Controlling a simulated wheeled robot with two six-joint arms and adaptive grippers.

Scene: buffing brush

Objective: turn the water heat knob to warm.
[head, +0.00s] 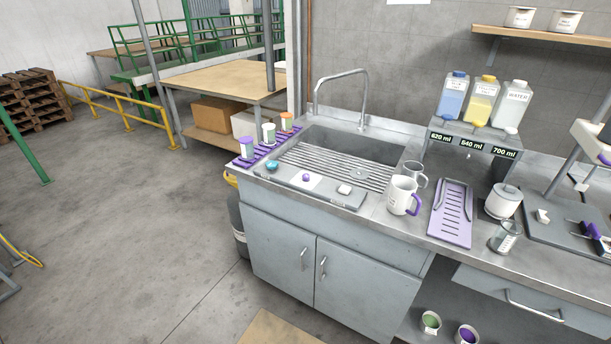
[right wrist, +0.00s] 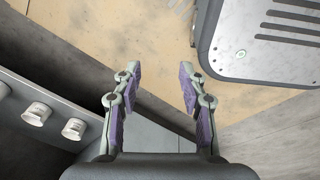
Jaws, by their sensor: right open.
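No part clearly labelled as the water heat knob can be read. In the right wrist view, a pale cylindrical knob (right wrist: 37,113) and a second pale knob (right wrist: 73,129) stand on a grey panel (right wrist: 20,92) at the left. Their markings are too small to tell a setting. My right gripper (right wrist: 160,72) is open, with nothing between its purple-padded fingers; the knobs are left of it, apart from it.
The sink (head: 350,146) has a tall faucet (head: 316,88) behind it. Bare floor (head: 120,230) lies to the left. A grey-edged plate (right wrist: 265,62) is at the wrist view's upper right.

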